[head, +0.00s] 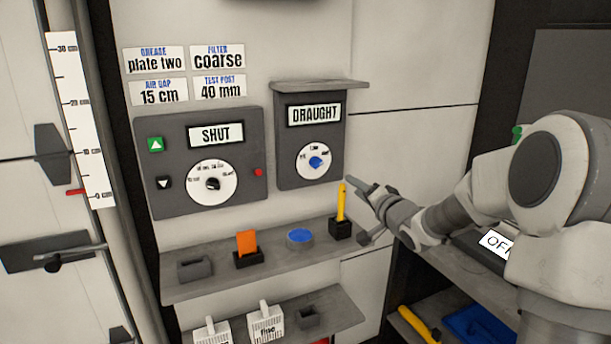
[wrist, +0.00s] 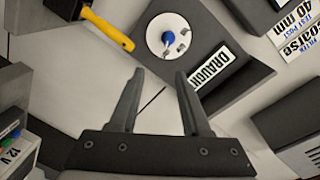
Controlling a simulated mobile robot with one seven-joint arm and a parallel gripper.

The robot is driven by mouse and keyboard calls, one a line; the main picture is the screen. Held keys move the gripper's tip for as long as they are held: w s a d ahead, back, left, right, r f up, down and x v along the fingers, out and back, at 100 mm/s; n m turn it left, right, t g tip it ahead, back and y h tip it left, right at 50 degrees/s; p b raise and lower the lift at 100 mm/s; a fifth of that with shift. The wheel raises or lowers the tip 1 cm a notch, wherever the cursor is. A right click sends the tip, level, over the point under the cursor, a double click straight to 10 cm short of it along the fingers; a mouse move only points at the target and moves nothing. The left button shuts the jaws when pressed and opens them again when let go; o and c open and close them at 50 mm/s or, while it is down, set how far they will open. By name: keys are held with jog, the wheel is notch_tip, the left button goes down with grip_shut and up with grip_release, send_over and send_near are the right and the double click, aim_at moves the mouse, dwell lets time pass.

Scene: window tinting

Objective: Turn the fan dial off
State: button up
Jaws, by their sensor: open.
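The fan dial is a blue knob (head: 317,162) on a white round plate, low on the grey DRAUGHT panel (head: 290,168). In the wrist view the blue knob (wrist: 168,38) shows beyond my fingertips, roughly midway between them. The small markings around it are too small to read, so I cannot tell its setting. My gripper (head: 358,210) is open and empty, to the lower right of the panel and apart from the knob. In the wrist view both fingers of my gripper (wrist: 159,73) are spread with nothing between them.
A yellow-handled tool (head: 341,203) stands upright in a black holder close left of my gripper. The shelf (head: 275,258) also bears a blue round item (head: 300,237) and an orange piece (head: 247,243). The SHUT panel (head: 235,158) is left; a ledge (head: 320,86) overhangs the DRAUGHT panel.

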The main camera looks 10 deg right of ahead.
jog(key=y, duration=0.1)
jog(key=b, duration=0.1)
send_near(319, 165)
jog(key=shift+t, duration=0.3)
jog(key=x, duration=0.8)
jog(key=shift+w+a+f, duration=0.15)
jog(key=shift+w+f, duration=0.05)
jog(key=shift+w, duration=0.1)
grip_shut()
